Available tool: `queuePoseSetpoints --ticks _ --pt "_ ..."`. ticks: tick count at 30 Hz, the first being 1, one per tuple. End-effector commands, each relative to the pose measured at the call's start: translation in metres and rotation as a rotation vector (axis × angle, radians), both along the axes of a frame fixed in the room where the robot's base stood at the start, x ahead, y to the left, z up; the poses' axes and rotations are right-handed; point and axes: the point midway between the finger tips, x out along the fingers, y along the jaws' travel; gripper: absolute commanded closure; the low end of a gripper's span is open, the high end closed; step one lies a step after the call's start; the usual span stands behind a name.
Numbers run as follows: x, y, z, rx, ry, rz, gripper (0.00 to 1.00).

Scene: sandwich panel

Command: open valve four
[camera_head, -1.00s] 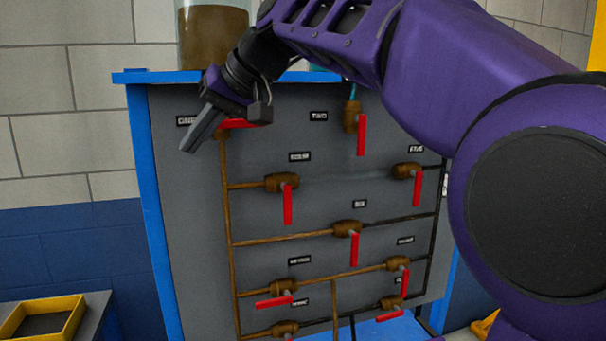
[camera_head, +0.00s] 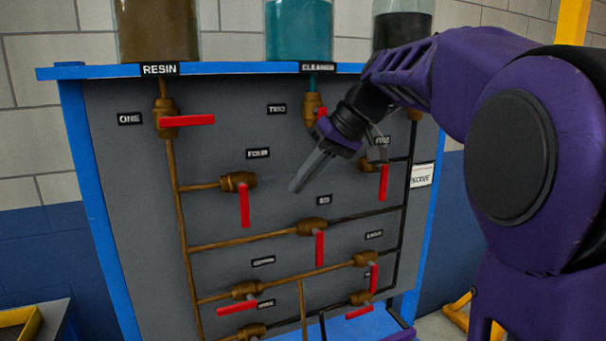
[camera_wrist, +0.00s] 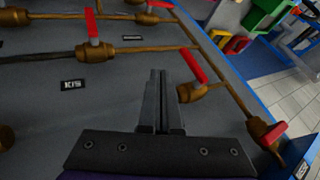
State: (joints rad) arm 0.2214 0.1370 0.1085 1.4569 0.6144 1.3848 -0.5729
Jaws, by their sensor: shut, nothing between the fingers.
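Valve four is a brass valve (camera_head: 238,182) under the FOUR label (camera_head: 258,154), on a short horizontal pipe at the panel's left. Its red handle (camera_head: 244,205) hangs straight down, across the pipe. My gripper (camera_head: 294,188) is shut and empty, pointing down-left in front of the panel, to the right of valve four and apart from it in the head view. In the wrist view, the shut fingers (camera_wrist: 159,75) are beside valve four's red handle (camera_wrist: 194,65) and brass body (camera_wrist: 195,92), which lie just to their right. I cannot tell the depth gap.
Valve one's handle (camera_head: 187,120) points right, across its vertical pipe. Valve six (camera_head: 312,227) is below my gripper, its handle down. Valve two (camera_head: 312,108) and valve five's red handle (camera_head: 383,182) are near my arm. Tanks (camera_head: 157,30) stand on top.

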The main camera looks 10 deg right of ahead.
Motion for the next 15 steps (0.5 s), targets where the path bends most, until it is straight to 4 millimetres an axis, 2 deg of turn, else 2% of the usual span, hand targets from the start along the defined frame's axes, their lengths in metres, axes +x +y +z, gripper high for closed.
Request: queuePoseSetpoints --ticks 1,8,12,15 --pt "0.002 0.008 -0.012 0.000 0.005 0.003 1.00" --pt "0.013 0.035 -0.050 0.000 0.004 0.003 1.00" --pt "0.006 0.056 -0.045 -0.001 -0.001 0.003 1.00" --pt "0.004 0.064 -0.045 -0.002 -0.001 0.002 1.00"
